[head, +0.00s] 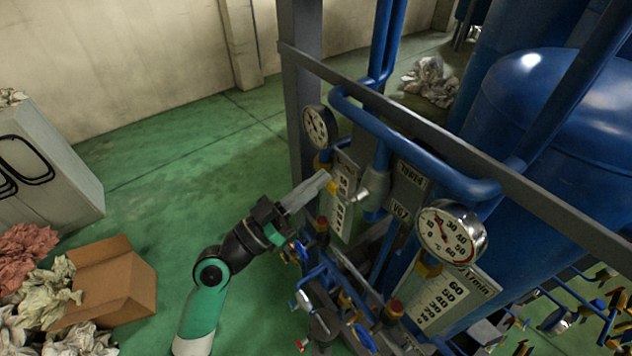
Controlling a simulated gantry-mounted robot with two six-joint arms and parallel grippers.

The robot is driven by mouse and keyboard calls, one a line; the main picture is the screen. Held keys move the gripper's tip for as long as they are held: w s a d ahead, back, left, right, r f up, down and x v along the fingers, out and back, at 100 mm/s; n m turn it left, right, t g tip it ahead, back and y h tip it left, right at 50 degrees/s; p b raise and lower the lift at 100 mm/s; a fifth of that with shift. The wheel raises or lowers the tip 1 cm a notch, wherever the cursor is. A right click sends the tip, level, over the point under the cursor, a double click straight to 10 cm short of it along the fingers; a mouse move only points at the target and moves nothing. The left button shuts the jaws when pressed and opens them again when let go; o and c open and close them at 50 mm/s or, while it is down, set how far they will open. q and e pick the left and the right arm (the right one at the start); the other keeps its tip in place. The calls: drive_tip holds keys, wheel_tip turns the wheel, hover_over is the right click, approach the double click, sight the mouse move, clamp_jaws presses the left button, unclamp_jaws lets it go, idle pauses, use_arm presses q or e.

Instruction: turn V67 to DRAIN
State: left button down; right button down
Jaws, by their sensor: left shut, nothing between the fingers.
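A plate that appears to read V67 (400,211) hangs below a blue pipe on the rig, under a plate reading TOWER (412,174). A silver valve part (375,190) sits just left of the V67 plate. My left gripper (326,178) is shut and empty, its fingers pointing up and right toward the silver part. The tips are close to it in the picture; I cannot tell whether they touch. The valve's handle position and any DRAIN marking cannot be made out. My right gripper is not in view.
A round gauge (319,127) is above the fingertips and a larger gauge (451,233) is right of the plate. A grey rail (420,139) crosses the rig's front. Small valves crowd below. A cardboard box (106,283) stands lower left; the green floor behind my arm is clear.

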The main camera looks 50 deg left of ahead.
use_arm(q)
drive_tip(key=shift+f, duration=0.25)
wheel_tip(320, 180, up, 4)
drive_tip(key=p, duration=0.4)
drive_tip(key=b+v, duration=0.5)
drive_tip(key=v, duration=0.4)
drive_tip(key=shift+s+r, duration=0.15)
drive_tip(key=shift+s, duration=0.35)
